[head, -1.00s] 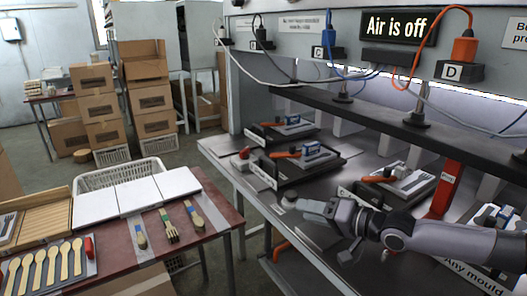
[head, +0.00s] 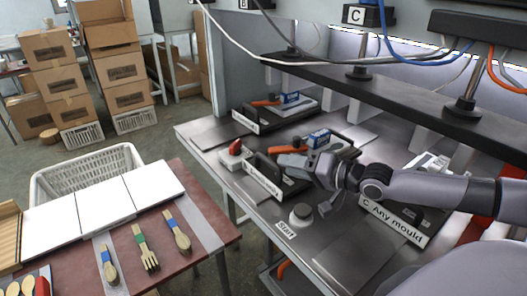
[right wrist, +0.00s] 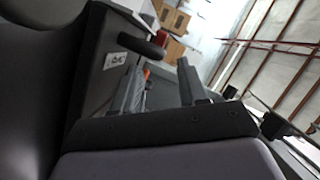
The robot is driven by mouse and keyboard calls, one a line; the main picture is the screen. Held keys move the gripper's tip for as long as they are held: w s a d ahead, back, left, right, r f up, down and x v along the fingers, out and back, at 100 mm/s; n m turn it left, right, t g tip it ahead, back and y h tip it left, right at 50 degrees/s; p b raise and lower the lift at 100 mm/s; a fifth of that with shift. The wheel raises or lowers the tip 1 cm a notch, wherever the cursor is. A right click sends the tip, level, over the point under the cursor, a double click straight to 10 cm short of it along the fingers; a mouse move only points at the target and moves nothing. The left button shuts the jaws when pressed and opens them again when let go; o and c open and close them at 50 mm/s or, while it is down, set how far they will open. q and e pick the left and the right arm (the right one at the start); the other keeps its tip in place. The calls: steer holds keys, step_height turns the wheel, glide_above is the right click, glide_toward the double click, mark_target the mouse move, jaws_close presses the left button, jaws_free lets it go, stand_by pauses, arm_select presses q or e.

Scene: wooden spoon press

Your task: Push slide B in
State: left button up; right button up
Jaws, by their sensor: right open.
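The middle slide (head: 263,181), which I take as slide B, is a dark tray with a white front label on the grey bench. It carries a mould with an orange handle (head: 282,149) and a blue-and-white block (head: 317,138). My right gripper (head: 290,161) is over the front part of this slide, fingers pointing left. It hides part of the slide; whether it touches is unclear. In the right wrist view the two fingers (right wrist: 160,88) stand apart, with a dark bar (right wrist: 142,45) and a white label (right wrist: 115,60) beyond them. My left gripper is not in view.
A far slide (head: 245,121) and the nearer slide C (head: 397,221) lie either side. A round start button (head: 301,214) and a red button (head: 235,148) sit at the bench edge. A dark overhead beam (head: 385,95) spans the back. A red table (head: 206,235) holds cutlery.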

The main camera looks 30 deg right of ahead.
mark_target(268, 159)
steer(key=shift+w, duration=0.2)
steer(key=shift+b+x, duration=0.7)
steer(key=shift+x, duration=2.75)
steer(key=shift+a, duration=0.1)
jaws_close()
